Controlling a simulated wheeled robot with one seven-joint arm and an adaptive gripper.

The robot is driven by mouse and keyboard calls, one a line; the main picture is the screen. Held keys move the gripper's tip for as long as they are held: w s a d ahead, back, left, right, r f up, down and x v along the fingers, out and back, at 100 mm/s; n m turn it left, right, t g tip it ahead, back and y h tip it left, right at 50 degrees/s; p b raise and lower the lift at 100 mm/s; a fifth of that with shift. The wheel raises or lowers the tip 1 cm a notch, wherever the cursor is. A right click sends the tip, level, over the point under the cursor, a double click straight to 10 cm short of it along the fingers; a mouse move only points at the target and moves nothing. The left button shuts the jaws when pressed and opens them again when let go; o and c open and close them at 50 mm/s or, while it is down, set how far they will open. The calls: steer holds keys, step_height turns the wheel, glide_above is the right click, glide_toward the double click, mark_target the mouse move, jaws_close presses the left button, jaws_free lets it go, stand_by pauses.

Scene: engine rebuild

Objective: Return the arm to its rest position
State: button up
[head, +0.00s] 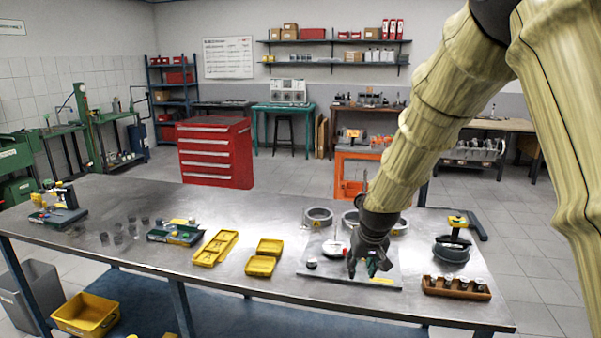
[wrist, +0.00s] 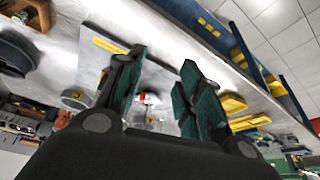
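My gripper (head: 368,268) is over the grey plate (head: 318,277) on the right half of the steel workbench (head: 140,195). In the wrist view its two green-padded fingers (wrist: 160,88) stand apart, with a gap between them and nothing held. My arm, in a cream ribbed cover, reaches down from the upper right of the head view. A small white and red part (wrist: 148,98) shows beyond the gap in the wrist view.
Metal rings (head: 318,216) stand behind the plate. A wooden block with several dark-topped pieces (head: 456,288) and a ring-shaped tool (head: 451,252) are to the right. Yellow trays (head: 214,248) and a green-based fixture (head: 176,233) are to the left. The bench's front edge is near.

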steer(key=s+d+f+g, duration=0.1)
steer(key=s+f, duration=0.6)
steer(key=f, duration=0.3)
steer(key=s+d+f+g, duration=0.1)
steer(key=s+f, duration=0.5)
steer(key=f, duration=0.4)
steer(key=s+d+f, duration=0.2)
steer(key=s+f, duration=0.5)
steer(key=f, duration=0.3)
steer(key=s+d+f+g, duration=0.1)
steer(key=s+f, duration=0.4)
steer(key=s, duration=0.8)
steer(key=s+d+f+m+g, duration=0.1)
steer(key=s+f, duration=0.4)
steer(key=s, duration=0.8)
steer(key=shift+s+d, duration=0.25)
steer(key=shift+d, duration=0.05)
